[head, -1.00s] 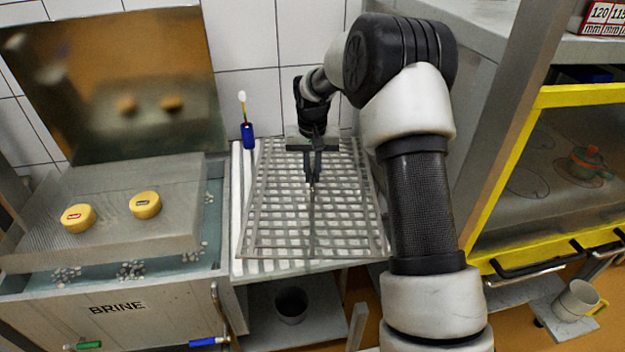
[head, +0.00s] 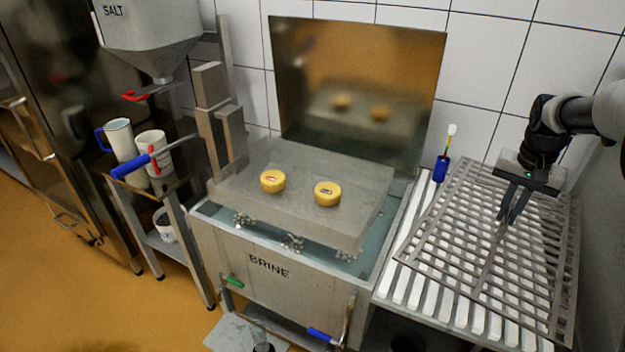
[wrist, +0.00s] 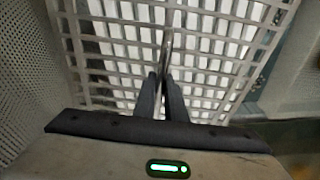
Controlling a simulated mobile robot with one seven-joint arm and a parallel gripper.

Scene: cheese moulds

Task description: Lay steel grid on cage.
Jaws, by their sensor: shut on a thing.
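The steel grid (head: 492,258) is a wide grey lattice with a bar along its middle. It is over the white slatted rack at the right of the head view; I cannot tell whether it touches the slats. My gripper (head: 508,220) points down and is shut on the middle bar. In the wrist view the fingers (wrist: 163,76) close on the bar, with the grid (wrist: 205,70) spread around them. The grey, see-through box that looks like the cage (head: 310,222) sits above the brine tank, left of the grid. Two yellow cheeses (head: 272,181) (head: 327,193) rest on it.
The brine tank (head: 265,285) has a raised lid (head: 355,85) behind it. A blue holder with a brush (head: 440,168) stands between tank and rack. White slats (head: 412,285) show under the grid. A blue-handled lever (head: 132,166) and mugs (head: 119,138) are at left.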

